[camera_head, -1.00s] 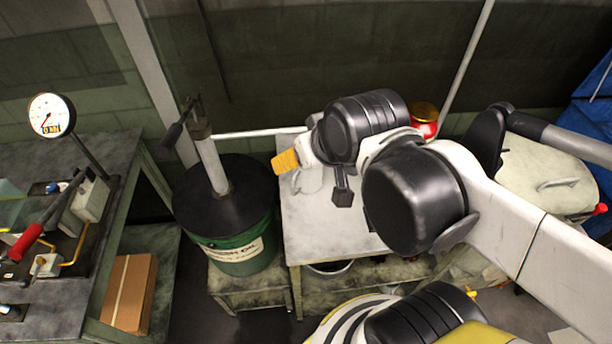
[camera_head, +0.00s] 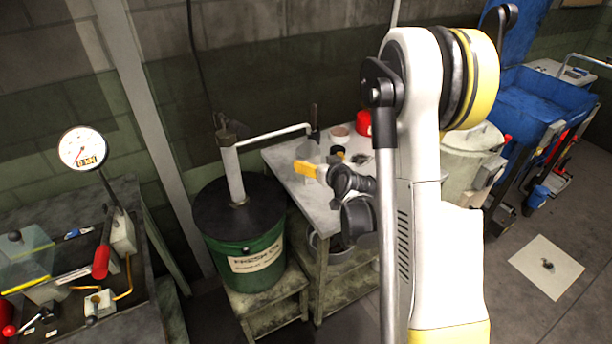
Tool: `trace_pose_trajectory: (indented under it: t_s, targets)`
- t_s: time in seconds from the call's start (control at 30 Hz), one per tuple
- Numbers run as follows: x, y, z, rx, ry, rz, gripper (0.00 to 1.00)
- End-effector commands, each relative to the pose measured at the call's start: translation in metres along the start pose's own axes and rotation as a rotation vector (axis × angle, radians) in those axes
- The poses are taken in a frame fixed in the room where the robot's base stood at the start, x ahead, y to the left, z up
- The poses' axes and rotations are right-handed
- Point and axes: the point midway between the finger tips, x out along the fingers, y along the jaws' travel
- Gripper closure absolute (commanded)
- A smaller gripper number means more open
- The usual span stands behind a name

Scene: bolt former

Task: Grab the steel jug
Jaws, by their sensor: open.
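A pale grey, can-like vessel (camera_head: 309,151), which looks like the steel jug, stands on the grey worktable (camera_head: 285,160) under the spout of the oil pump. Its lower part is hidden behind my gripper. My gripper (camera_head: 312,171), with an orange-yellow fingertip, is open at the vessel's near side, over the table's left part. It overlaps the vessel in the picture; I cannot tell whether they touch or whether the vessel is between the fingers. The second finger is not clearly visible.
A green oil drum (camera_head: 245,255) with a hand pump (camera_head: 235,170) stands left of the table. A red can (camera_head: 363,122), a brownish bowl (camera_head: 339,132) and small dark items lie behind my gripper. A metal bucket (camera_head: 345,248) sits below. Blue cart (camera_head: 520,100) at right.

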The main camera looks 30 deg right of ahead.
Motion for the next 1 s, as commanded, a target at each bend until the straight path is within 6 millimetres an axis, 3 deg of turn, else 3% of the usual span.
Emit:
trace_pose_trajectory:
  t_s: [0.17, 0.73, 1.0]
  targets:
    - [0.016, 0.003, 0.004, 0.000, 0.007, 0.004, 0.00]
    - [0.100, -0.002, 0.003, -0.001, 0.004, 0.003, 0.00]
    - [0.110, -0.002, 0.000, 0.000, 0.005, 0.003, 0.00]
